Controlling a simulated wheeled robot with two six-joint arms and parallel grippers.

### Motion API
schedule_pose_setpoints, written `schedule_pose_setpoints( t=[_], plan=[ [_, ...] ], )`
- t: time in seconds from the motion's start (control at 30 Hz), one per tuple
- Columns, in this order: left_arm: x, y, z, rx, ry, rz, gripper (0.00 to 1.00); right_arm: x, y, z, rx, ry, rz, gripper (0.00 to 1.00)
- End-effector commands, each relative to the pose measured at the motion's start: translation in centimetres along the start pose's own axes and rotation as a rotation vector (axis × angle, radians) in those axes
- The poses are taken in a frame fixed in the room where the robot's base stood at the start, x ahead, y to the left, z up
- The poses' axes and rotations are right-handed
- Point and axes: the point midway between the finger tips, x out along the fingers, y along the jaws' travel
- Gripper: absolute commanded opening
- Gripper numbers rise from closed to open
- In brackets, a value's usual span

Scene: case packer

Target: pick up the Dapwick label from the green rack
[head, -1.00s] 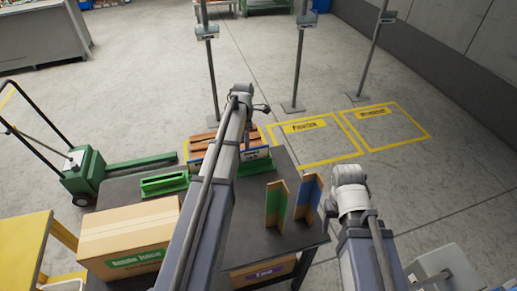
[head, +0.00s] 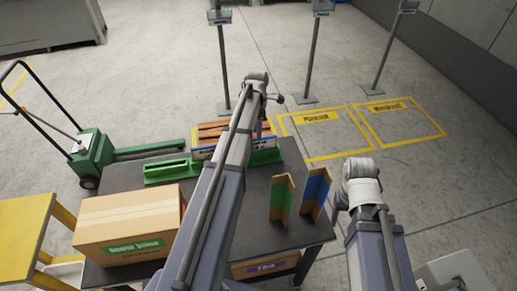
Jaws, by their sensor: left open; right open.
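The green rack (head: 166,172) lies across the back of the dark table, and my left arm hides its middle.
A cardboard box (head: 118,217) with a green label stands on the table (head: 243,226) at left. Green (head: 281,197) and blue (head: 314,194) angled holders stand at right. A pallet jack (head: 92,160) is left of the table. Yellow-marked floor areas (head: 323,135) and posts lie behind.

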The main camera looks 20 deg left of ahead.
Motion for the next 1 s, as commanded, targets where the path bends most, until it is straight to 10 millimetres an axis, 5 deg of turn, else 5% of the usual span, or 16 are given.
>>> schedule_pose_setpoints(
  t=[0.4, 0.73, 1.0],
  plan=[
    [4.8, -0.6, 0.1, 0.0, 0.0, 0.0, 0.42, 4.8, -0.5, -0.3, 0.0, 0.0, 0.0, 0.62],
    [5.0, -0.6, 0.1, 0.0, 0.0, 0.0, 0.42, 4.9, -0.5, -0.3, 0.0, 0.0, 0.0, 0.62],
    [5.0, -0.6, 0.1, 0.0, 0.0, 0.0, 0.12, 4.9, -0.5, -0.3, 0.0, 0.0, 0.0, 0.62]
  ],
)
